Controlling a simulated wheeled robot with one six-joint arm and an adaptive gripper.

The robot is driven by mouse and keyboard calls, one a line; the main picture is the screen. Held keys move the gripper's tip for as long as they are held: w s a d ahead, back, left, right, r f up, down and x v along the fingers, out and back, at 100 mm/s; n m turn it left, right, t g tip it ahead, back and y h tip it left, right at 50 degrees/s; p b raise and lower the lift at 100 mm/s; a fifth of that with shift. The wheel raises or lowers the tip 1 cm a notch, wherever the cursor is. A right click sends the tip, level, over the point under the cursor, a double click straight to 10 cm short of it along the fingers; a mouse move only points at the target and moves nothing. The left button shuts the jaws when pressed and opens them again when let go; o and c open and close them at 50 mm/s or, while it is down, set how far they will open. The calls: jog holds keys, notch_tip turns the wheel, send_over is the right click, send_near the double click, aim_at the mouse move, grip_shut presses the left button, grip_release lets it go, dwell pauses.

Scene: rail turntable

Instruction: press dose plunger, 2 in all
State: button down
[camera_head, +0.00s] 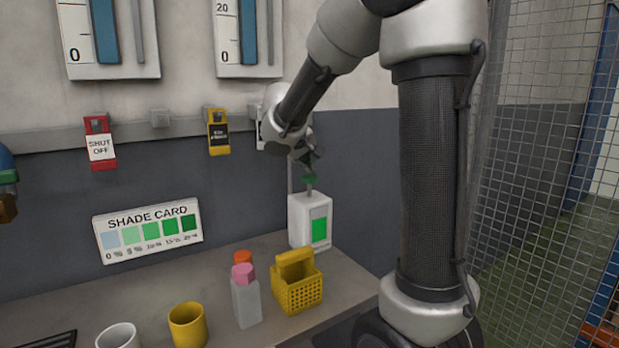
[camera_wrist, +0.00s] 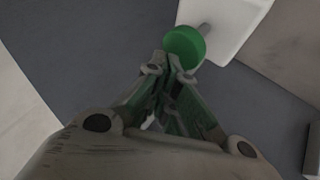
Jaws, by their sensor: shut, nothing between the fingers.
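The dose dispenser is a white box (camera_head: 299,222) with a green panel (camera_head: 319,230) on its front, standing at the back of the bench by the wall. Its plunger has a green cap (camera_head: 310,178) on a grey stem that rises from the top. My gripper (camera_head: 314,158) is shut and empty, just above the green cap. In the wrist view my gripper (camera_wrist: 166,62) has its fingertips at the edge of the round green cap (camera_wrist: 184,45). I cannot tell whether they touch it. The white box (camera_wrist: 235,22) shows beyond the cap.
A yellow basket (camera_head: 298,292), a pink-capped bottle (camera_head: 246,302), a yellow cup (camera_head: 187,326) and a white cup (camera_head: 118,337) stand on the bench in front. A shade card (camera_head: 148,233) leans at the wall. Red (camera_head: 100,146) and yellow (camera_head: 219,132) tags hang on the rail.

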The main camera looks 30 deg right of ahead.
aim_at(305, 176)
jog(key=shift+r, duration=0.35)
jog(key=shift+r, duration=2.5)
jog(key=shift+a, duration=0.15)
